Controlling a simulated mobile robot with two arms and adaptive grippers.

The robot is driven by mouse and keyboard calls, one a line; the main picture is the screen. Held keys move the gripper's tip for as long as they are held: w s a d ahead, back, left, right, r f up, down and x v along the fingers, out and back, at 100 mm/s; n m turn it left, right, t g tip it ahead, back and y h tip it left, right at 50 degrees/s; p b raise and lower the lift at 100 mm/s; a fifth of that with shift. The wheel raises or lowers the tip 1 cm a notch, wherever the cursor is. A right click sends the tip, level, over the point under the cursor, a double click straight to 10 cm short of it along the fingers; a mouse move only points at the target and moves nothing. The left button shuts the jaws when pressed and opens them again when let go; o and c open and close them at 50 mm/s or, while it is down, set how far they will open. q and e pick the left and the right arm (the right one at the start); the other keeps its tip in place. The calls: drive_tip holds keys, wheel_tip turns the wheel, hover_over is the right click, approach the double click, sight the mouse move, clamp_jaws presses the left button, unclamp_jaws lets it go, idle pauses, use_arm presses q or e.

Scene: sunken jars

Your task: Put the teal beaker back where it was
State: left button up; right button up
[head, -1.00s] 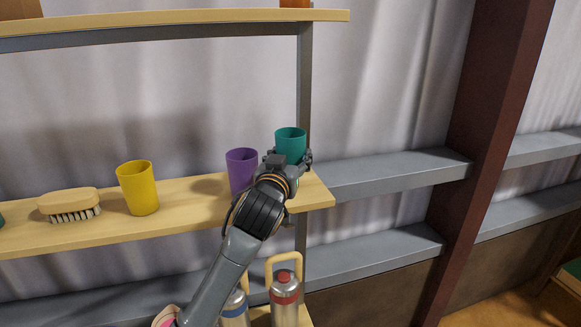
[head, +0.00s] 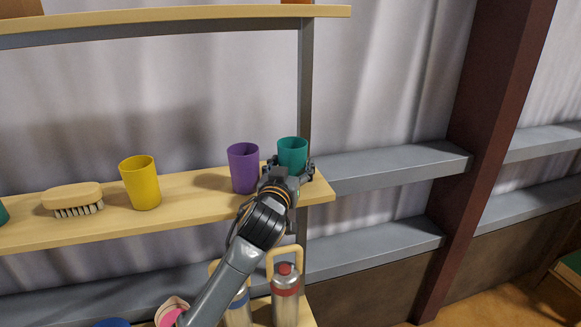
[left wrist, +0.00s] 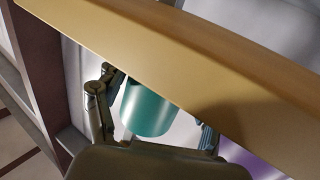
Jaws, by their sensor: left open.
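The teal beaker (head: 292,150) is at the right end of the middle wooden shelf (head: 215,205). It looks upright, and its base is hidden behind my gripper in the head view. My left gripper (head: 289,168) is open, with its fingers on either side of the beaker. In the left wrist view the beaker (left wrist: 148,110) sits between the spread fingers, close to the shelf board (left wrist: 190,75). Whether a finger touches it I cannot tell. My right gripper is not in view.
A purple beaker (head: 243,168) stands close on the left of my gripper. Further left are a yellow beaker (head: 140,183) and a brush (head: 73,197). A shelf upright (head: 304,90) rises behind the teal beaker. Flasks, one red-banded (head: 285,293), stand below.

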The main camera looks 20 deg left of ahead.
use_arm(q)
drive_tip(key=shift+r, duration=0.15)
drive_tip(key=shift+s+d, duration=0.1)
drive_tip(key=shift+s, duration=0.3)
drive_tip(key=s+b, duration=0.3)
drive_tip(key=s, duration=0.8)
drive_tip(key=shift+d, duration=0.35)
